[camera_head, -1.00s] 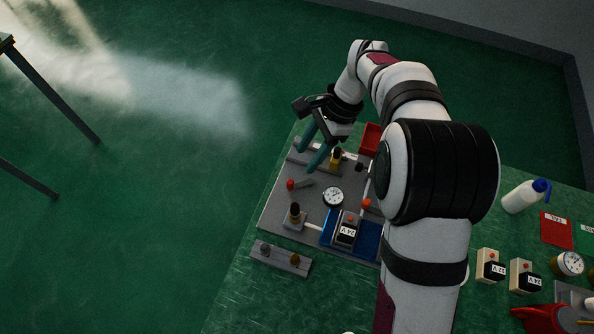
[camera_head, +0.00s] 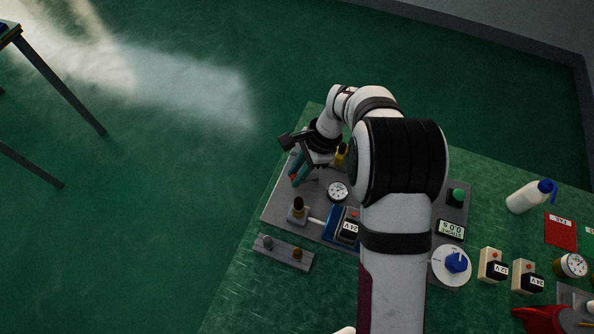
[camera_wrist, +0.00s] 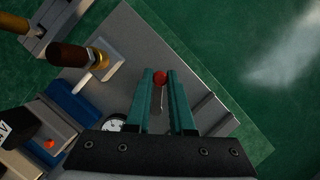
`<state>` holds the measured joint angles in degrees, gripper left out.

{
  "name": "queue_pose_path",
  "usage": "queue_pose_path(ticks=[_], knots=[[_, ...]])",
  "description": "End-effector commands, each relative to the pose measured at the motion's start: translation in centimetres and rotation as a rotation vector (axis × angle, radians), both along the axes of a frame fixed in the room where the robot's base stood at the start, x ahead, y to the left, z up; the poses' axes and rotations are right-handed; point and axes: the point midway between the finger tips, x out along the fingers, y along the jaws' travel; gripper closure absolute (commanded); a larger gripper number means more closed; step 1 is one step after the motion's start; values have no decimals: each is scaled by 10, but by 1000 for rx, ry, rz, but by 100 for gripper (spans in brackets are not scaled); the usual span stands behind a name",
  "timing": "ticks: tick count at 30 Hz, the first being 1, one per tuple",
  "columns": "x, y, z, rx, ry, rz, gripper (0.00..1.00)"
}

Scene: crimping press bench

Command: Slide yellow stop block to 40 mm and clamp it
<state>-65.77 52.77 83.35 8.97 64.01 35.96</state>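The yellow stop block (camera_head: 341,155) shows only in part in the head view, just right of my wrist, which hides some of it. It is not seen in the wrist view. A small lever with a red ball knob (camera_wrist: 160,77) lies on the grey fixture plate (camera_wrist: 128,30). My gripper (camera_head: 295,178) is low over the plate's left part. In the wrist view its two green fingers (camera_wrist: 160,74) are parted, with the red knob between their tips. I cannot tell whether they touch it.
A dial gauge (camera_head: 337,191) stands close to my gripper. A dark-knobbed brass post (camera_head: 298,207) and a blue holder with a 24 V block (camera_head: 348,229) stand nearer the front. A small grey bar (camera_head: 283,252) lies front left. A rail (camera_wrist: 214,112) runs beside the fingers.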

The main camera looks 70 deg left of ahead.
Motion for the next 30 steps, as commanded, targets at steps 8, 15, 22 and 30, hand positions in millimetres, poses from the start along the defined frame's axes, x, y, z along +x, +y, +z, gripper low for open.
queue_pose_path(ticks=[8, 15, 22, 30], knots=[[0, 0, 0, 0, 0, 0, 100], [0, 2, 0, 0, 1, -41, 100], [2, 8, 0, 0, 0, -181, 100], [5, 16, 0, 0, 0, -393, 100]])
